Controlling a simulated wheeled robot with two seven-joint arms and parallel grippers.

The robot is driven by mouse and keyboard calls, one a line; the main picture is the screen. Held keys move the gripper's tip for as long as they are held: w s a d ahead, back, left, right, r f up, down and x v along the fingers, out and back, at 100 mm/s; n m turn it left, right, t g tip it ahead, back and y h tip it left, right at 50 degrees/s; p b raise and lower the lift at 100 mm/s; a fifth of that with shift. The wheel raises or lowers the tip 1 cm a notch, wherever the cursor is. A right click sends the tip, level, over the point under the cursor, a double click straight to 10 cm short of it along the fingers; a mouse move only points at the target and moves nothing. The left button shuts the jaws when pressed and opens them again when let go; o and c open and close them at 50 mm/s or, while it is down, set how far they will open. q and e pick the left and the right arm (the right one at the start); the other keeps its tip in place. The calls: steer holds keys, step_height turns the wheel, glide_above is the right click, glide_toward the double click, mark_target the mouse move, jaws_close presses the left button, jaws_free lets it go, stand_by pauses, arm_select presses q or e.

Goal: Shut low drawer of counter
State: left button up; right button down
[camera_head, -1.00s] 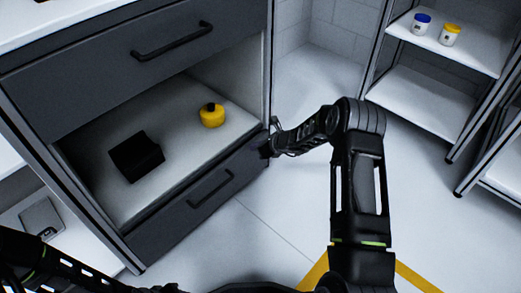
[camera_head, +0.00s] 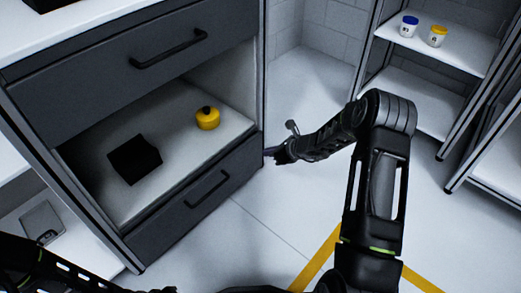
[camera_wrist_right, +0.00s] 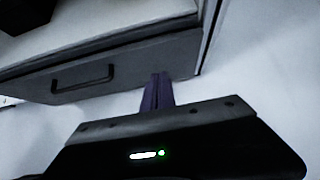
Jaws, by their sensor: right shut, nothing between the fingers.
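The low drawer (camera_head: 196,202) is the dark grey front at the bottom of the counter (camera_head: 60,75), with a black bar handle (camera_head: 207,189). It looks flush or nearly flush with the counter frame; a small gap cannot be ruled out. My right gripper (camera_head: 270,154) is shut and empty, just off the drawer's right end. In the right wrist view its purple fingers (camera_wrist_right: 158,92) point at the right end of the drawer front (camera_wrist_right: 120,73); contact is unclear. My left arm shows at the lower left, but its gripper is out of view.
An open compartment above the low drawer holds a black box (camera_head: 134,160) and a yellow round object (camera_head: 207,118). An upper drawer (camera_head: 130,75) is shut. A rack (camera_head: 450,60) with two small jars stands at right. Floor between is clear.

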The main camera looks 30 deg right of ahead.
steer(key=v, duration=0.3)
steer(key=shift+p, duration=0.3)
